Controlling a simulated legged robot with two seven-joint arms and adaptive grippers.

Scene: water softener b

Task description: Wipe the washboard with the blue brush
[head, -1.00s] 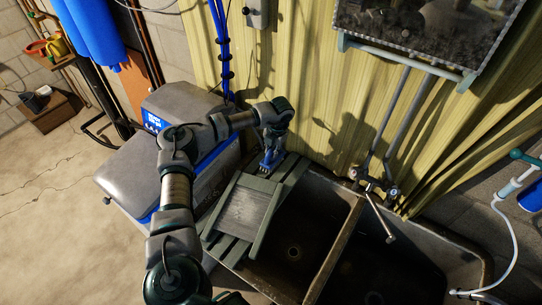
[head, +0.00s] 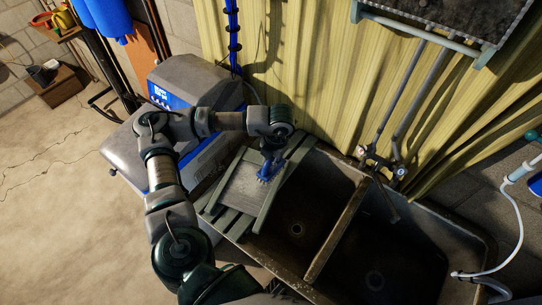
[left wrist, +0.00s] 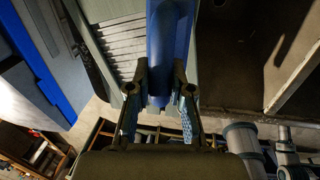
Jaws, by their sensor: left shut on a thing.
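The washboard (head: 239,189) lies on slats over the left end of the sink, with a grey ribbed panel in a green-grey frame. It also shows in the left wrist view (left wrist: 122,42). The blue brush (head: 267,172) is over the upper right part of the panel; whether its bristles touch is hard to tell. My left gripper (head: 270,153) is above it. In the left wrist view, my left gripper (left wrist: 160,97) has its two fingers on either side of the blue brush handle (left wrist: 168,50), shut on it. My right gripper is not in view.
The dark double-basin sink (head: 350,205) with a tap (head: 382,163) is right of the washboard. A grey and blue water softener (head: 190,105) stands to the left, beneath my left arm. A yellow corrugated wall (head: 310,80) is close behind. Floor is open at far left.

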